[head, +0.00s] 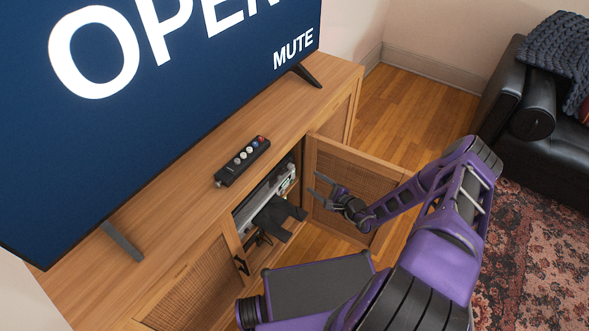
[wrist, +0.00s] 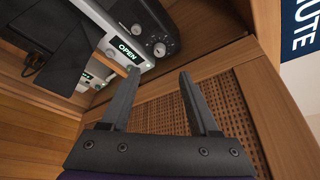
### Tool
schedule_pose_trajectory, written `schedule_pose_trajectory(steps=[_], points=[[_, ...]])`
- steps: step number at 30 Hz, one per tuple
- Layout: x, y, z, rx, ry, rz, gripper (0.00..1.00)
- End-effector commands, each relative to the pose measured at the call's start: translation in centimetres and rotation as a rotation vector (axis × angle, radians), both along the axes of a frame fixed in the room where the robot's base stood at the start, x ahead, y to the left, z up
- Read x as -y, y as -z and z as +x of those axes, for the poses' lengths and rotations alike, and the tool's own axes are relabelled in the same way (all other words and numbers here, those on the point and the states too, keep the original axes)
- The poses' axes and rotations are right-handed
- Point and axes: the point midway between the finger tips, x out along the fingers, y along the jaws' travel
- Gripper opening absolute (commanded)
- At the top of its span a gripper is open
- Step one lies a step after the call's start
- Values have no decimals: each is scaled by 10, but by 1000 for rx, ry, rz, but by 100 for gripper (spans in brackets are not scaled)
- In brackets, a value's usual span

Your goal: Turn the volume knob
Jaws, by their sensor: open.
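A silver-faced device (head: 264,203) sits inside the open cabinet in the head view. I cannot read a label saying that this is the volume knob. My gripper (head: 320,187) is open and empty, in front of the cabinet opening beside the open door. In the wrist view my gripper (wrist: 160,73) points toward the panel's knob end, with nothing between its fingers and no visible contact.
The woven-panel cabinet door (head: 335,165) stands open close beside my gripper. A dark flap-like object (head: 276,222) hangs in front of the device. A remote (head: 242,162) lies on the cabinet top before the television (head: 150,110), which shows MUTE. A black sofa (head: 530,110) is at the right.

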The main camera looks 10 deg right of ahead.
Motion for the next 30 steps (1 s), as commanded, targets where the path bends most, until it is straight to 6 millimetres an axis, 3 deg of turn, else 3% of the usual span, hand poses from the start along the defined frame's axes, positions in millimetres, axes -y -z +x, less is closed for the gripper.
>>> schedule_pose_trajectory(steps=[9,15,21,30], points=[[-34,20,60,-1,-3,1,62],[-49,29,89,0,-2,1,62],[-56,32,103,-2,-1,0,62],[-56,32,105,-2,-1,0,62]])
